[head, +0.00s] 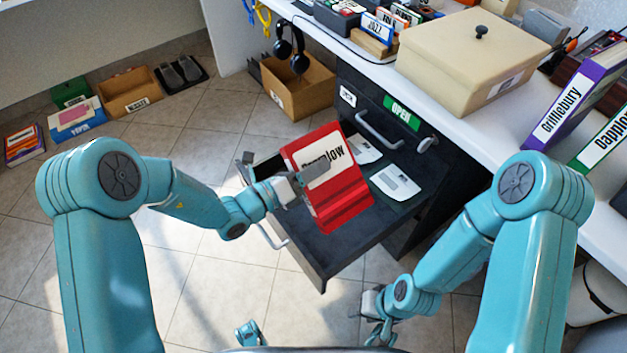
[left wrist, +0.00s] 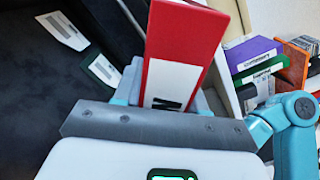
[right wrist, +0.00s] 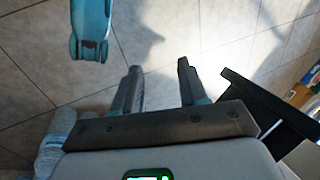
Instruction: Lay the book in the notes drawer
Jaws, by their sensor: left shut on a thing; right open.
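The red book (head: 341,190) has a white label, partly hidden by my gripper, that ends in "low". My left gripper (head: 312,178) is shut on it and holds it tilted above the open drawer. The book also shows in the left wrist view (left wrist: 185,45), between the fingers. The dark drawer (head: 335,252) is pulled out and holds white labelled envelopes or cards (head: 396,183). They also show in the left wrist view (left wrist: 105,70). My right gripper (right wrist: 160,85) is open and empty over the floor, low beside the drawer.
A green "OPEN" sign (head: 401,113) is on the cabinet front. A cream lidded box (head: 465,60) stands on the white counter. Purple (head: 570,103) and green-edged (head: 603,140) books stand at the right.

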